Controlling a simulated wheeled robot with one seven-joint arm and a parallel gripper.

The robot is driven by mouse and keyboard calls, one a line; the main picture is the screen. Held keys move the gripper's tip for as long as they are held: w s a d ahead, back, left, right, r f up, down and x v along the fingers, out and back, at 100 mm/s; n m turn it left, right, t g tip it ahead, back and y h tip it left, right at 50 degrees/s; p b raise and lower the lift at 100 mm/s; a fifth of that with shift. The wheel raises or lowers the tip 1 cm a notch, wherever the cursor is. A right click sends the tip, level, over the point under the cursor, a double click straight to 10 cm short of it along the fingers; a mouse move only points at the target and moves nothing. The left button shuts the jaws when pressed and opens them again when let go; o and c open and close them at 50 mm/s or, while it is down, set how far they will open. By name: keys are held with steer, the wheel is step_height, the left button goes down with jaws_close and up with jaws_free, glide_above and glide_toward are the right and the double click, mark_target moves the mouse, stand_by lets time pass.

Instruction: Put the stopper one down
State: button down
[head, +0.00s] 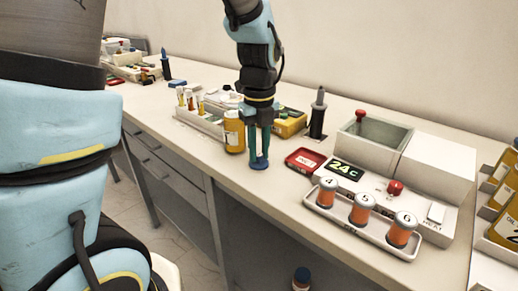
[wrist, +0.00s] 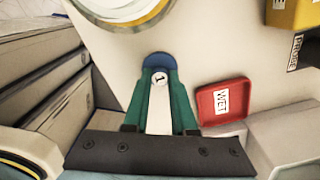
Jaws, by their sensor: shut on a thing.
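My gripper (head: 259,152) is shut on a blue stopper (head: 259,164), low over the front part of the bench. I cannot tell whether the stopper touches the bench top. In the wrist view the stopper (wrist: 159,61) shows between the green fingertips (wrist: 160,95), with a white disc marked 1 (wrist: 160,77). The fingers hide part of it. A red tray marked WET (wrist: 223,101) lies to the right of the gripper; in the head view the red tray (head: 305,160) is also to its right.
An amber jar (head: 234,132) stands just left of my gripper. A white rack with orange jars marked 4, 5 and 6 (head: 362,210) and a grey bath (head: 372,138) stand to the right. A vial rack (head: 200,119) is behind left. The bench's front edge is close.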

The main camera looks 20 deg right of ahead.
mark_target(259, 155)
steer(key=c, duration=0.7)
jaws_free()
step_height(259, 155, up, 12)
steer(key=shift+r, duration=0.15)
